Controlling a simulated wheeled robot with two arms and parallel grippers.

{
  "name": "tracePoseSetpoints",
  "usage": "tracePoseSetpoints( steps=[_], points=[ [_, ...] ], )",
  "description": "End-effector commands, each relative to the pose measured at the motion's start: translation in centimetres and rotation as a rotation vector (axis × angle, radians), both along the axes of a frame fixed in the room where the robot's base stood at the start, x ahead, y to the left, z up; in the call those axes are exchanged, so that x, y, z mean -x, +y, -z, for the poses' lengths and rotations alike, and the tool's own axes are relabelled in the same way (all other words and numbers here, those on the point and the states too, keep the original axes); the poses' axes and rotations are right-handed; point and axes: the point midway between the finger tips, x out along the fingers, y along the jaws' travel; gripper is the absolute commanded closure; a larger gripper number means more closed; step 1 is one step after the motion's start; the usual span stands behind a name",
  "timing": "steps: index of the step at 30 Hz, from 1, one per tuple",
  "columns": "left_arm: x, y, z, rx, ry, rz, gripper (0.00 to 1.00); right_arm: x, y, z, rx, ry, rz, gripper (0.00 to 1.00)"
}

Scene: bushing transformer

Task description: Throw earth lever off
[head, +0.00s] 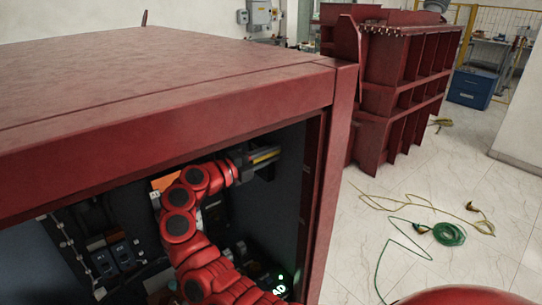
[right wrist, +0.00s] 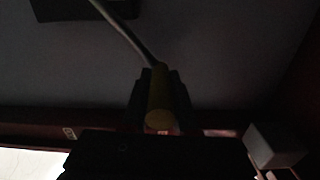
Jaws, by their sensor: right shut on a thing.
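The earth lever shows in the head view as a yellow handle (head: 266,154) inside the red cabinet, near its right side. In the right wrist view, its thick yellow handle (right wrist: 160,88) continues into a thin grey rod (right wrist: 122,34) that runs up and left to a dark box (right wrist: 78,8). My right gripper (head: 250,158) is at the handle, and in the right wrist view its dark fingers (right wrist: 160,97) stand on both sides of the handle, shut on it. My left gripper is not in view.
The red cabinet (head: 170,120) has a thick top edge above my right arm and a right post (head: 325,190) close to the gripper. Breakers (head: 115,255) sit at the lower left inside. Outside, cables (head: 448,234) lie on the pale floor near a red ribbed tank (head: 400,85).

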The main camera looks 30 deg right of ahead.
Motion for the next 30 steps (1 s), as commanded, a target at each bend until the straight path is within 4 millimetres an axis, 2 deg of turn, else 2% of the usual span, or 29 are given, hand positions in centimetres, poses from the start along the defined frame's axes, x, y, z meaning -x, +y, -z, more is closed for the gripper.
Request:
tracePoseSetpoints(
  steps=[1,11,12,16,25,30],
  points=[
    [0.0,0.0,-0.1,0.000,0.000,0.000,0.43,-0.3,0.1,-0.8,0.011,-0.009,-0.011,1.00],
    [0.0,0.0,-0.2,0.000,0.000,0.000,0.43,-0.3,0.2,-1.2,0.017,-0.012,-0.015,1.00],
    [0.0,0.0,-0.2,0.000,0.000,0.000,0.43,-0.3,0.2,-1.2,0.018,-0.013,-0.015,0.65],
    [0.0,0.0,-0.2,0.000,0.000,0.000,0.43,-0.4,0.2,-1.0,0.015,-0.011,-0.015,0.43],
    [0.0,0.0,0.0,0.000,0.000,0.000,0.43,-0.3,0.3,-0.6,0.011,-0.007,-0.012,0.43],
    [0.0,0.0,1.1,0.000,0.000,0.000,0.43,-0.2,2.2,-0.2,0.010,-0.007,-0.012,0.43]
  ],
)
